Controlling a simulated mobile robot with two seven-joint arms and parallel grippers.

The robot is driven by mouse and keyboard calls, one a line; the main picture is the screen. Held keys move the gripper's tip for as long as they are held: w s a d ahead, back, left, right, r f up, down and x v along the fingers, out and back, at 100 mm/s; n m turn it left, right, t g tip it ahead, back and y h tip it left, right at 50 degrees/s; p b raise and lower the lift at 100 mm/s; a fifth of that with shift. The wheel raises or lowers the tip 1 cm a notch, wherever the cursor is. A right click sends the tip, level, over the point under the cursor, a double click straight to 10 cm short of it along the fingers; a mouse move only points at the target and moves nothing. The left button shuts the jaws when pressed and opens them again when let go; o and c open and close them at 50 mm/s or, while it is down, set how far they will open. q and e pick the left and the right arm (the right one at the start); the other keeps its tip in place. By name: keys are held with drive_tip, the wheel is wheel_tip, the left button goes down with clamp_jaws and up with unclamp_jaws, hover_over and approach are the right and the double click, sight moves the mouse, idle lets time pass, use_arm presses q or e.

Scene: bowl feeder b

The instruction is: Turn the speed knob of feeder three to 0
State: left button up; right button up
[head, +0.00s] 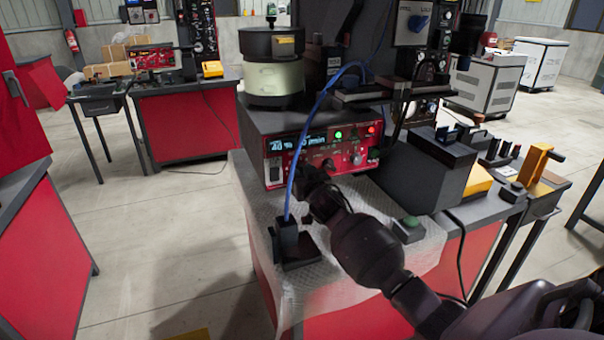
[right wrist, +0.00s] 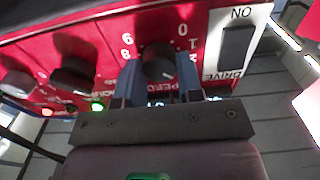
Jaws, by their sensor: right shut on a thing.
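The feeder's red control panel (head: 345,150) faces me in the head view, under the bowl (head: 274,80). Its lit display (head: 298,143) seems to read 40 %. In the right wrist view the dark round speed knob (right wrist: 158,62) sits on the panel, with a scale including 0, 1, 8 and 9 around it. A small pale mark shows near its lower edge. My right gripper (right wrist: 160,85) is shut on this knob, one finger on each side. In the head view the right gripper (head: 312,180) covers the knob. My left gripper is not in view.
A drive switch (right wrist: 237,45) is beside the speed knob, and other dark knobs (right wrist: 75,70) are on its other side. A blue cable (head: 307,130) hangs across the panel to a black block (head: 288,240).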

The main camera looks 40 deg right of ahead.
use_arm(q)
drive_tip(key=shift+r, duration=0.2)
use_arm(e)
drive_tip(key=shift+n, duration=0.3)
drive_tip(key=shift+r+n+p, duration=0.1)
drive_tip(key=shift+n+p, duration=0.25)
drive_tip(key=shift+n, duration=0.25)
drive_tip(key=shift+n+p, duration=0.3)
drive_tip(key=shift+n, duration=0.5)
drive_tip(key=n, duration=0.2)
drive_tip(key=shift+n+p, duration=0.35)
drive_tip(key=shift+n, duration=0.05)
drive_tip(key=n, duration=0.2)
drive_tip(key=shift+a+n, duration=0.1)
drive_tip(key=shift+n, duration=0.3)
use_arm(q)
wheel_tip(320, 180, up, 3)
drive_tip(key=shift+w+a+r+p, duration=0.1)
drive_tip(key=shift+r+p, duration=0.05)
drive_tip(key=shift+p, duration=0.65)
use_arm(e)
drive_tip(key=n, duration=0.8)
drive_tip(key=shift+f+n, duration=0.25)
drive_tip(key=shift+n, duration=0.15)
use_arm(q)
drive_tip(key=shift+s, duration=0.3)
